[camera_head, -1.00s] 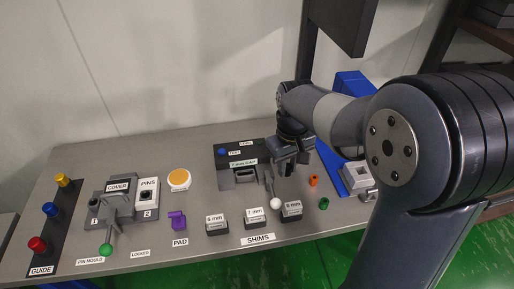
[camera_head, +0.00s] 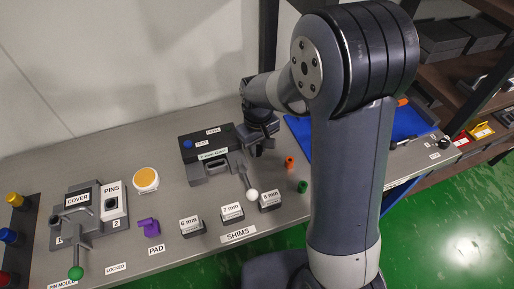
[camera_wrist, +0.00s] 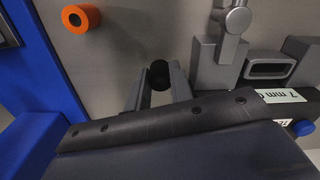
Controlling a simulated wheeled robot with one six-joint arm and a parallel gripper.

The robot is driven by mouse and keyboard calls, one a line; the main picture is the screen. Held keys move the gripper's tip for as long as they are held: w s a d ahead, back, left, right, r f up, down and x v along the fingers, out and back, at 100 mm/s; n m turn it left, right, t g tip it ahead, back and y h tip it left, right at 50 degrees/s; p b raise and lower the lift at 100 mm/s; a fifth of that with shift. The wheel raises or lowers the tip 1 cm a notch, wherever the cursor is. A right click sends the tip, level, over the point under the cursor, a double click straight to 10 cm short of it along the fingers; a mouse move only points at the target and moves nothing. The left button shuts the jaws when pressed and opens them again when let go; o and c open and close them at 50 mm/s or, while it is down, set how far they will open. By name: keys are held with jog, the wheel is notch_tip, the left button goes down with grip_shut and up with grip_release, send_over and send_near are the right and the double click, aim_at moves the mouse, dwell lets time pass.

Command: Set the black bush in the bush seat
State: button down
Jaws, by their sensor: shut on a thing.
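My gripper (camera_wrist: 160,92) is shut on the black bush (camera_wrist: 159,73), whose dark round end shows between the two grey fingers in the wrist view. In the head view my gripper (camera_head: 258,146) hangs over the bench just right of the dark metering fixture (camera_head: 225,158). The rest of the bush is hidden by the fingers. I cannot pick out the bush seat for sure in either view. The fixture's grey block with a rectangular pocket (camera_wrist: 270,66) lies right of the fingers in the wrist view.
The fixture's white-knobbed lever (camera_head: 252,195) stands close to my gripper. An orange ring (camera_head: 290,162) and a green ring (camera_head: 302,186) lie to its right. Shim blocks (camera_head: 232,212) line the front. A blue panel (camera_head: 405,122) lies right, partly behind my arm.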

jog(key=shift+f, duration=0.6)
jog(key=shift+f, duration=0.1)
jog(key=c, duration=1.3)
grip_release()
jog(key=shift+o, duration=0.2)
